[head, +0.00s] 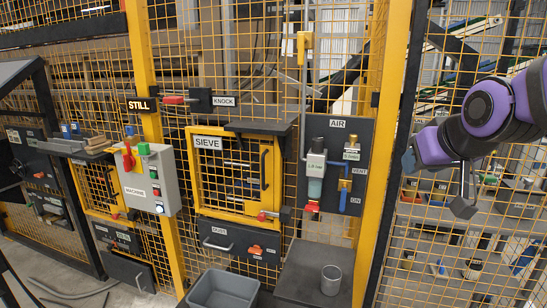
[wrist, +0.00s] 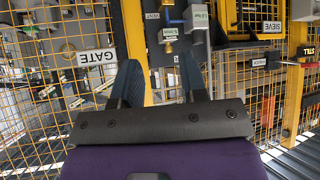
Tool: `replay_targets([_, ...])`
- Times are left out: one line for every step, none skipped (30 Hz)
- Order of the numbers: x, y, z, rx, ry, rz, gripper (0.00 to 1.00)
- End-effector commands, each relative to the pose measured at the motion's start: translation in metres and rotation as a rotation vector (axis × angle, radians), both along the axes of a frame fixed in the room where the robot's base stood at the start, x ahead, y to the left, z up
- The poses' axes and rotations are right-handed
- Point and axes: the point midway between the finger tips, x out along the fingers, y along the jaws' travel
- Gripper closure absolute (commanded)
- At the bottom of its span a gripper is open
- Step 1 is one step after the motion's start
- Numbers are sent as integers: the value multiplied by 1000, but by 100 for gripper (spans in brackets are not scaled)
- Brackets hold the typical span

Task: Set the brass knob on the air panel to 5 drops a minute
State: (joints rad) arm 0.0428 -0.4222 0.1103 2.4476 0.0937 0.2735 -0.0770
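The dark air panel (head: 324,130) hangs on the yellow mesh fence under an AIR label. The small brass knob (head: 352,141) is at its upper right, above a small white label too small to read. The wrist view looks upside down and shows the brass knob (wrist: 168,47) beyond my fingertips, between them in the picture. Its setting cannot be read. My gripper (head: 464,196) is right of the panel in the head view, apart from it. Its two dark fingers (wrist: 160,85) are spread with nothing between them.
A regulator (head: 315,165) and a blue valve lever (head: 344,196) are close to the knob. A yellow post (head: 392,95) stands right of the panel. A dark bench with a grey cup (head: 331,280) is below. The sieve door (head: 225,180) is to the left.

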Motion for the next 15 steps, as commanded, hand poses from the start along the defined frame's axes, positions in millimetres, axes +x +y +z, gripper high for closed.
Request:
replay_targets([-22, -4, 3, -1, 37, -6, 61])
replay_targets([-34, -6, 2, 0, 66, -11, 61])
replay_targets([-50, -10, 1, 0, 104, -18, 61])
replay_targets([-63, -12, 0, -1, 133, -22, 61])
replay_targets([-75, -14, -1, 0, 159, -26, 61])
replay_targets([-90, -17, -2, 1, 195, -33, 61])
replay_targets([-102, -20, -3, 3, 220, -38, 61])
replay_targets([-112, -22, -5, 3, 245, -44, 61])
replay_targets([-124, -24, -6, 4, 273, -49, 61])
replay_targets([-133, -26, -7, 5, 292, -53, 61])
replay_targets([-140, -27, -8, 5, 310, -56, 61])
replay_targets([-149, -29, -10, 7, 331, -60, 61])
replay_targets([-154, -30, -11, 8, 343, -63, 61])
replay_targets([-159, -31, -11, 8, 354, -66, 61])
replay_targets([-163, -32, -12, 8, 366, -69, 61])
